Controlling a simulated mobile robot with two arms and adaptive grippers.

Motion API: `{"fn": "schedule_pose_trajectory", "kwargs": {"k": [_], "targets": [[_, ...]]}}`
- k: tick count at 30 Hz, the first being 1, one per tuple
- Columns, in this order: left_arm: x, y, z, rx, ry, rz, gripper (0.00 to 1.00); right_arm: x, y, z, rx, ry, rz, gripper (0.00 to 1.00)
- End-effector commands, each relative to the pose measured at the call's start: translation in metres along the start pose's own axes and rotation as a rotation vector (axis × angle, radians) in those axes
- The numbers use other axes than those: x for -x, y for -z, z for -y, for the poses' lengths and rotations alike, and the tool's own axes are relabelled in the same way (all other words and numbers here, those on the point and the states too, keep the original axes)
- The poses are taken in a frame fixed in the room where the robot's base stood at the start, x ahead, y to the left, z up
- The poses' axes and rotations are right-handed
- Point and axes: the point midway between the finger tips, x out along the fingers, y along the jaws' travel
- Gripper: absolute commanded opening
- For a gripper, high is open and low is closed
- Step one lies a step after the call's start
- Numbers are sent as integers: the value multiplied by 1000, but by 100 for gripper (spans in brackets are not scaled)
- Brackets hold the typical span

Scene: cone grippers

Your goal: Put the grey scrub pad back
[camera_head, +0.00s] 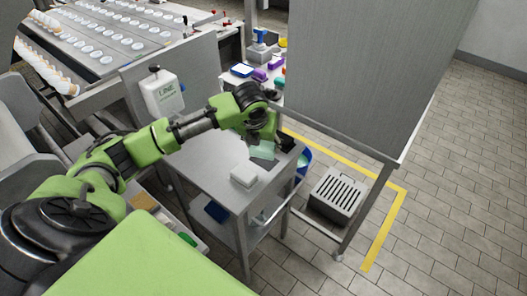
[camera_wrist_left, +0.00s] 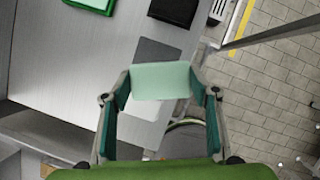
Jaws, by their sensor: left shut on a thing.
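My left gripper (camera_head: 262,138) is over the far right end of the grey metal table (camera_head: 205,160). In the left wrist view its teal fingers (camera_wrist_left: 160,90) are closed on the edges of a flat pale green pad (camera_wrist_left: 161,80). That pad also shows below the gripper in the head view (camera_head: 263,151). A dark grey square pad (camera_wrist_left: 155,54) lies on the table just beyond the held pad in the wrist view. I cannot tell whether the held pad touches the table. My right gripper is not in view.
A white block (camera_head: 243,174) sits near the table's front edge. A black object (camera_head: 286,142) lies at its right end. A blue-rimmed bucket (camera_head: 304,160) stands beside the table. A grey slotted box (camera_head: 338,193) is on the floor, and a tall grey panel (camera_head: 355,70) rises behind.

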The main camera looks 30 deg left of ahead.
Motion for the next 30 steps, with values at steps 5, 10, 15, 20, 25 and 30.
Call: {"fn": "schedule_pose_trajectory", "kwargs": {"k": [5,10,15,20,25,30], "targets": [[-36,-7,-4,1,0,-6,37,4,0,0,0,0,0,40],[-51,-12,-7,0,-1,-4,37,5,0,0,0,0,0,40],[-64,-12,-8,-1,-2,-7,37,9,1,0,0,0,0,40],[-83,-4,-8,-1,-1,-6,37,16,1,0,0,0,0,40],[-88,-3,-8,-2,-1,-2,37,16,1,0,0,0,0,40],[-88,-2,-8,-2,-1,-3,37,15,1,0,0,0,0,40]]}}
